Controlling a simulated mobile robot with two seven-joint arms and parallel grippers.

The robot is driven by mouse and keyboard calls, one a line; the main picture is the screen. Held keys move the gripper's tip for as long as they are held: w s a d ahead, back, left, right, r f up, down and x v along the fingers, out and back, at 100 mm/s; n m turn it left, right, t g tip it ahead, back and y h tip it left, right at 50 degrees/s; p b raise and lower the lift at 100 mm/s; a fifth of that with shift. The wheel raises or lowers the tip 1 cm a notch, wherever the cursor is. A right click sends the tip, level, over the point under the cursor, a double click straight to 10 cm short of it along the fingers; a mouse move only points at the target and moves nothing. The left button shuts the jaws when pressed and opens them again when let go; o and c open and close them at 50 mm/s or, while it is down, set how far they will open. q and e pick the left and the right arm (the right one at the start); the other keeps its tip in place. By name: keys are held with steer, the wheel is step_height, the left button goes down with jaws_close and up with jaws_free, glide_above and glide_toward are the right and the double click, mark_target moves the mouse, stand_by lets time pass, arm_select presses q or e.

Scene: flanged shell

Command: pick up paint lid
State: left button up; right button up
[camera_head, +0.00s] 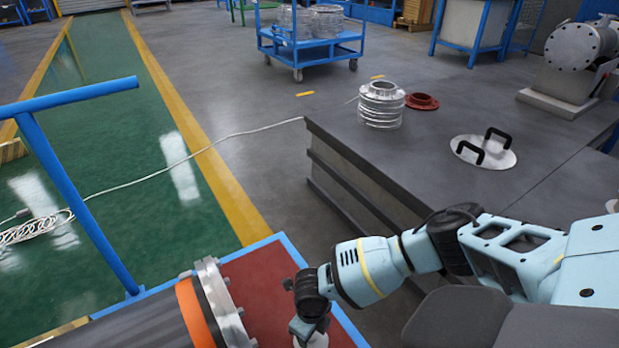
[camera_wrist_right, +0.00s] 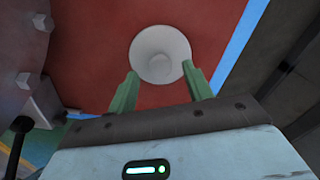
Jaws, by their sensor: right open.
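A round white disc with a raised centre, which looks like the paint lid (camera_wrist_right: 160,40), lies over the red surface in the right wrist view. My right gripper (camera_wrist_right: 160,74) is open, its two green fingers on either side of the disc's near edge. I cannot tell whether the fingers touch it. In the head view my right arm reaches down to the red-topped surface, and its gripper end is cut off at the bottom edge. My left gripper is not in view.
The red-topped cart (camera_head: 262,283) has a blue edge and carries a flanged shell (camera_head: 215,305) with an orange band, left of my arm. A grey table (camera_head: 400,160) at right holds a silver plate with black handles (camera_head: 485,152) and a ribbed metal part (camera_head: 381,107).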

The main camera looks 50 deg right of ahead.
step_height(320, 180, down, 2)
steer(key=shift+f, duration=0.1)
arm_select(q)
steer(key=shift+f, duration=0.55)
arm_select(e)
steer(key=c, duration=0.8)
steer(key=shift+c, duration=1.3)
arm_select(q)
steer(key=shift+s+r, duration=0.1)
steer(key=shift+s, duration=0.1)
